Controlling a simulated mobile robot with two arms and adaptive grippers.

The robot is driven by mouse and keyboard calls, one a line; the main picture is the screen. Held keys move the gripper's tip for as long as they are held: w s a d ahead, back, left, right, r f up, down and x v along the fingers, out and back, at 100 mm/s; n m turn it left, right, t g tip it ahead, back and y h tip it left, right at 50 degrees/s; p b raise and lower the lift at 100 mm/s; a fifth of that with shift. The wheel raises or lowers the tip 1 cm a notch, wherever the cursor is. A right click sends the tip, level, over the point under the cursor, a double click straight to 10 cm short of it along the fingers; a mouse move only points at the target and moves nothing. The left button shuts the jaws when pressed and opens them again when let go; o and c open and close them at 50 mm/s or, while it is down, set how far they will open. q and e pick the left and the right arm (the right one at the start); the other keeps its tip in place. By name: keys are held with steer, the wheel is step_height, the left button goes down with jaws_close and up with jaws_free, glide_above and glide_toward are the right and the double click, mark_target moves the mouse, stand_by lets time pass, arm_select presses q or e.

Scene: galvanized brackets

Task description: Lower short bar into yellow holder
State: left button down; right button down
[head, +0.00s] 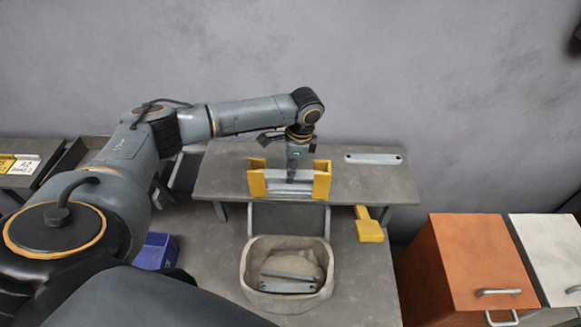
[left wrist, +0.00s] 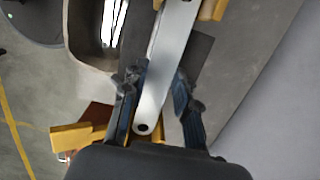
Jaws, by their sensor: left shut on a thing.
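The yellow holder (head: 321,181) stands on the raised grey shelf, with two yellow uprights. My left gripper (head: 292,176) points down between these uprights and is shut on a pale grey metal bar (left wrist: 165,73). In the left wrist view the bar runs between the fingers (left wrist: 160,100), and its rounded end with a hole shows near the wrist. In the head view the bar lies across the span between the uprights; whether it rests on the holder's bottom I cannot tell. Parts of the holder also show in the left wrist view (left wrist: 212,9). My right gripper is not in view.
Another grey bar (head: 373,158) lies on the shelf (head: 225,178) at right. A beige bin (head: 246,273) with grey bars stands in front, beside a blue bin (head: 155,251). A yellow tool (head: 369,229) lies right. An orange cabinet (head: 470,262) stands farther right.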

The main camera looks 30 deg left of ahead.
arm_select(q)
steer(key=c, duration=0.9)
jaws_free()
steer(key=shift+c, duration=0.2)
step_height(320, 180, up, 12)
steer(key=d, duration=0.1)
steer(key=shift+w+d, duration=0.3)
steer(key=shift+w, duration=0.15)
steer(key=shift+f, duration=0.15)
